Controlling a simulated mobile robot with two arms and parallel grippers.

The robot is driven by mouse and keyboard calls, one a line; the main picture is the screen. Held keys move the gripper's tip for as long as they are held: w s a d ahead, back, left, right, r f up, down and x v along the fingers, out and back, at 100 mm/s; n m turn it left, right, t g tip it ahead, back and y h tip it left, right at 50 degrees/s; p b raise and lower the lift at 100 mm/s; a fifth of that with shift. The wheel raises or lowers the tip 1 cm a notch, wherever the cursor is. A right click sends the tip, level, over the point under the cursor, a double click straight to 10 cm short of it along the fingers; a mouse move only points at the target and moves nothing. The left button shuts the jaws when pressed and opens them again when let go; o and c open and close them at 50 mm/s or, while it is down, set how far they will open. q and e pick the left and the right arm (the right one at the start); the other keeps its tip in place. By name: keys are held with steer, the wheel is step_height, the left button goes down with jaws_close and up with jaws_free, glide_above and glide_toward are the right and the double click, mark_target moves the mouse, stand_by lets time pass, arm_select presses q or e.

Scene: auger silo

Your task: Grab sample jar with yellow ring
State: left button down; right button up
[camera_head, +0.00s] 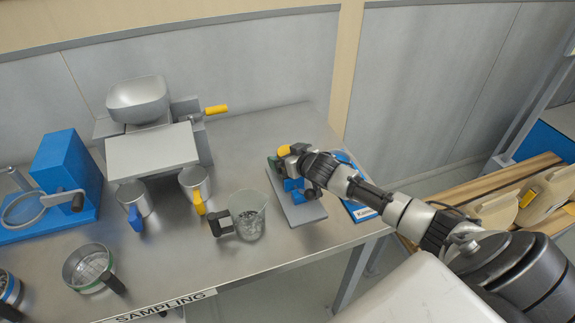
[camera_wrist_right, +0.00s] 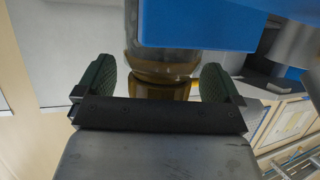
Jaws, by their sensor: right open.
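A jar with a yellow part (camera_head: 284,150) stands at the back of a small grey rack base (camera_head: 306,213), mostly hidden by my right gripper (camera_head: 291,163). In the right wrist view, a clear jar with a brownish-yellow band (camera_wrist_right: 160,90) is between the two green-padded fingers of the right gripper (camera_wrist_right: 158,78). The fingers are open, with gaps visible on both sides of the jar. A blue block (camera_wrist_right: 200,22) covers part of the jar there; blue also shows beside the gripper in the head view. My left gripper is not in view.
A glass beaker with a dark handle (camera_head: 247,220) stands left of the rack. Two metal cups (camera_head: 196,183), a scale-like device with a bowl (camera_head: 138,98), a blue machine (camera_head: 68,165) and a sieve (camera_head: 88,267) occupy the steel table's left. A blue-edged labelled item (camera_head: 362,211) lies right of the rack.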

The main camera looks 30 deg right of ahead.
steer(key=shift+c, duration=0.2)
steer(key=c, duration=1.2)
steer(key=shift+c, duration=0.4)
steer(key=shift+r, duration=0.1)
